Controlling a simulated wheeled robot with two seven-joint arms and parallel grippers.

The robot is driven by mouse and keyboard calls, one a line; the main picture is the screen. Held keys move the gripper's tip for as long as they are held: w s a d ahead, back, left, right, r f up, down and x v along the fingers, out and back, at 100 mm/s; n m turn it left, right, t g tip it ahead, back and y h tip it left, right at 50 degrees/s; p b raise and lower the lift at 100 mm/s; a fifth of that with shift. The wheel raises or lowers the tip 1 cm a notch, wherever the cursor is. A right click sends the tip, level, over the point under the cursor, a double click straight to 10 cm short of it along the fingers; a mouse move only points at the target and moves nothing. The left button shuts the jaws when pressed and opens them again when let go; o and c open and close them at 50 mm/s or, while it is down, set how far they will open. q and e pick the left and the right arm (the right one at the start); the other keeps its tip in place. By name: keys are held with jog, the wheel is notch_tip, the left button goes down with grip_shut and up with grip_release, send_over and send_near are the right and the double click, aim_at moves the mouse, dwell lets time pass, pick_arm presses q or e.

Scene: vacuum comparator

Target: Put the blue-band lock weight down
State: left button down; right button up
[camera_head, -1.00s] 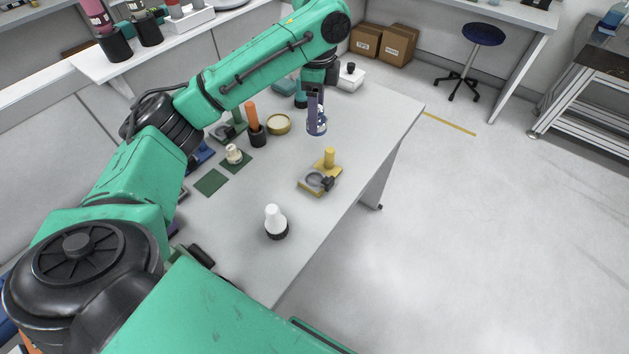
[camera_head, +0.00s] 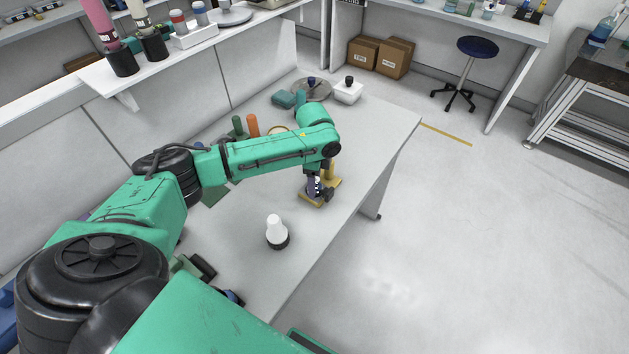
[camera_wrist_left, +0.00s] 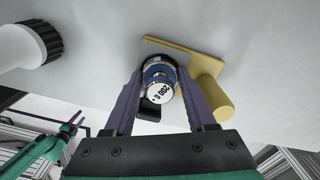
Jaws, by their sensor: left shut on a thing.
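The blue-band lock weight (camera_wrist_left: 160,84) shows in the left wrist view as a small round piece with a white printed face and a blue band. My left gripper (camera_head: 316,189) is shut on it, with one purple finger on each side. The weight is over the ring of the yellow stand (camera_wrist_left: 209,96), with a dark rim around it. I cannot tell whether it rests in the ring or is just above it. In the head view the stand (camera_head: 330,174) is partly hidden by my left wrist, and the weight is mostly covered by the fingers.
A white cone-shaped piece on a black base (camera_head: 277,232) stands nearer on the table (camera_head: 262,264). An orange-handled piece (camera_head: 253,125) and a white box with a black knob (camera_head: 348,91) stand farther back. The table's right edge is close to the stand.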

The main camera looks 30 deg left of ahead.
pick_arm(q)
jog(key=shift+c, duration=1.1)
grip_release()
notch_tip(320, 180, up, 12)
jog(key=b, duration=0.1)
jog(key=shift+r, duration=0.15)
